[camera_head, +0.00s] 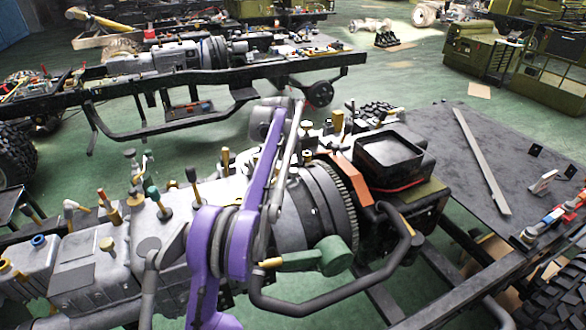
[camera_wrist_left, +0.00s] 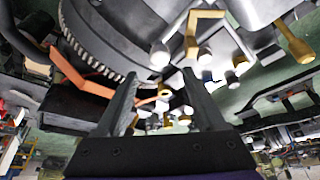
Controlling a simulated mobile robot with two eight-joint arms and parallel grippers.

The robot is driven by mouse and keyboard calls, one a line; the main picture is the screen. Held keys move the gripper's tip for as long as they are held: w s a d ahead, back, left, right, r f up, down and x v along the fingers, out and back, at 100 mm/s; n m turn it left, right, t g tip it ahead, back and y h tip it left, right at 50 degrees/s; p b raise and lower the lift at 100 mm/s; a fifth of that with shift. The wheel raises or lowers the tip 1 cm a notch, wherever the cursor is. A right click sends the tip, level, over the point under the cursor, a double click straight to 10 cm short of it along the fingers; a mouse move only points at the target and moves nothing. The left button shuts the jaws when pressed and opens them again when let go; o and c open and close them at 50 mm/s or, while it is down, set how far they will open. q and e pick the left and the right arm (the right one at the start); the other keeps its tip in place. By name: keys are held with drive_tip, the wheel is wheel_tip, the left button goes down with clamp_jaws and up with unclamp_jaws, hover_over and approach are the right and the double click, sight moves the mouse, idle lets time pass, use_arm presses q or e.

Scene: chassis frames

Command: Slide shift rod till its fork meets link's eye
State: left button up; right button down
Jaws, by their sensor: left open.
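My left gripper (camera_wrist_left: 160,80) is open in the left wrist view, its two dark fingers apart. A thin orange piece with a ring-like end (camera_wrist_left: 150,101) shows behind the gap between the fingers. A yellow bent bracket (camera_wrist_left: 194,32) and several pale round knobs (camera_wrist_left: 160,54) lie past the fingertips. I cannot tell which part is the shift rod, its fork or the link's eye. In the head view my purple left arm crosses in front of the grey gearbox (camera_head: 105,262) and bell housing (camera_head: 312,212); the fingers are not clear there. My right gripper is not seen.
A toothed ring (camera_wrist_left: 82,70) is close on the left in the wrist view. A black tray-like box (camera_head: 388,160) and a bent black tube (camera_head: 335,300) are right of the housing. A dark table (camera_head: 455,150) with a long grey bar (camera_head: 482,160) has free room.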

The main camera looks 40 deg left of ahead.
sight(293, 169)
use_arm(q)
drive_tip(key=x, duration=0.7)
clamp_jaws()
idle(1.3)
